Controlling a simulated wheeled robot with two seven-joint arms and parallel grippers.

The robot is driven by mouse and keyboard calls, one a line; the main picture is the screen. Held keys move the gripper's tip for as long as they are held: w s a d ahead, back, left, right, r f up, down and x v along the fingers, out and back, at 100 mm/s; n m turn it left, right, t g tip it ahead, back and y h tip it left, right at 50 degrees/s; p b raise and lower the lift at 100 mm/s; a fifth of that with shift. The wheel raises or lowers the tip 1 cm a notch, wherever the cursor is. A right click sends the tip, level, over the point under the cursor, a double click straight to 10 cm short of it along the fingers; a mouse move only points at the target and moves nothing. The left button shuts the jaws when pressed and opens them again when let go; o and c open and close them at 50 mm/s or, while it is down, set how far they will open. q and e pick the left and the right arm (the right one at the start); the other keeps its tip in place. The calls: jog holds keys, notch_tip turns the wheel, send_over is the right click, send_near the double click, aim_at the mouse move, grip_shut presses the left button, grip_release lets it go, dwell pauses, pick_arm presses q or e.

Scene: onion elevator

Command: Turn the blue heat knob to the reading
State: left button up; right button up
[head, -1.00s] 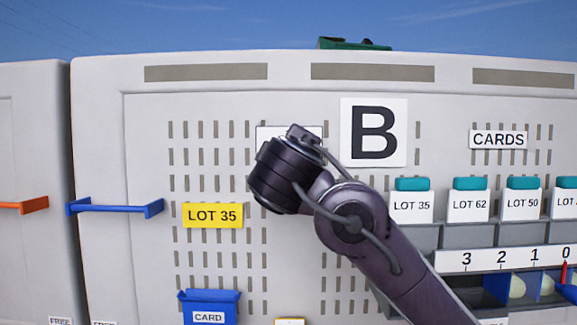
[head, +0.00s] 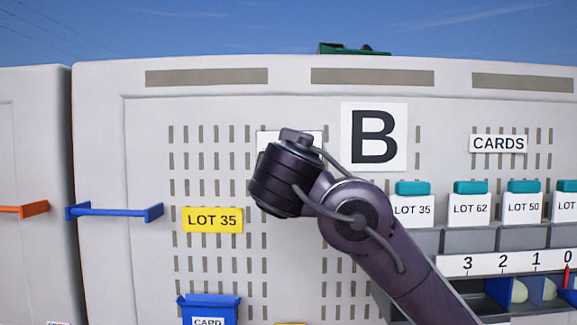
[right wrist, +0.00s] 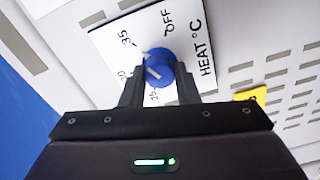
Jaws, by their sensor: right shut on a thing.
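My right gripper (right wrist: 160,82) is shut on the knob, with a dark finger on each side. In the head view my right arm hides the knob and gripper; only part of the plate (head: 305,136) shows behind it. My left gripper is not in view.
A yellow LOT 35 label (head: 212,219) is on the slotted panel. A blue card holder (head: 209,306) and a blue handle (head: 115,211) are at left. Several white lot cards (head: 470,208) stand above a numbered strip (head: 500,262) at right. A large B sign (head: 374,136) is beside my arm.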

jog(key=o, duration=1)
jog(key=shift+a, duration=0.1)
jog(key=shift+s, duration=0.15)
jog(key=s+b, duration=0.3)
jog(key=s, duration=0.4)
jog(key=shift+s+b, duration=0.3)
jog(key=shift+s, duration=0.05)
